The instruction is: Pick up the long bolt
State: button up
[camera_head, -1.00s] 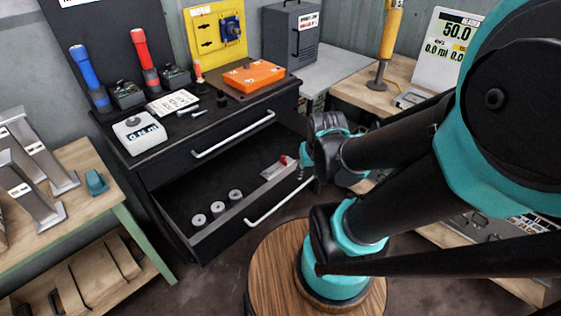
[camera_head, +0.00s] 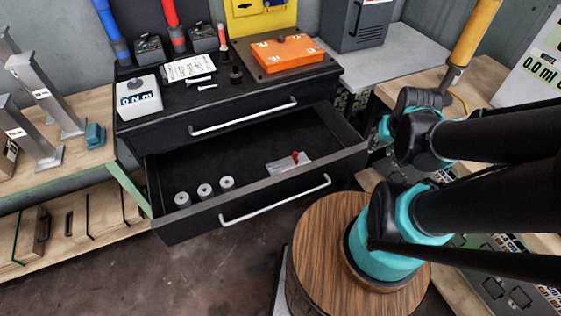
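Two small silver bolts lie close together on the black top of the tool cabinet, in front of the white printed card. One bolt (camera_head: 199,80) lies nearer the card. The other bolt (camera_head: 208,87) lies just in front of it. They are too small here to tell surely which is the long one. My black and teal arm fills the right side, well away from the bolts. I cannot make out my gripper's fingers in this view.
The cabinet's lower drawer (camera_head: 290,180) is open, holding several grey rings (camera_head: 204,191) and a red-tipped item (camera_head: 295,157). A white meter (camera_head: 138,98), printed card (camera_head: 189,68), dark upright post (camera_head: 236,75) and orange box (camera_head: 287,53) surround the bolts.

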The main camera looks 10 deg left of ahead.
aim_at(286, 162)
jog(key=l+u, duration=0.1)
jog(key=u, duration=0.3)
jog(key=i+l+u, duration=0.1)
jog(key=u, duration=0.25)
jog(key=l+u, duration=0.2)
jog(key=u, duration=0.2)
jog(key=k+l+z, duration=0.1)
jog(key=k+z, duration=0.15)
jog(key=k+l+z, duration=0.25)
jog(key=k+j, duration=0.05)
jog(key=j, duration=0.05)
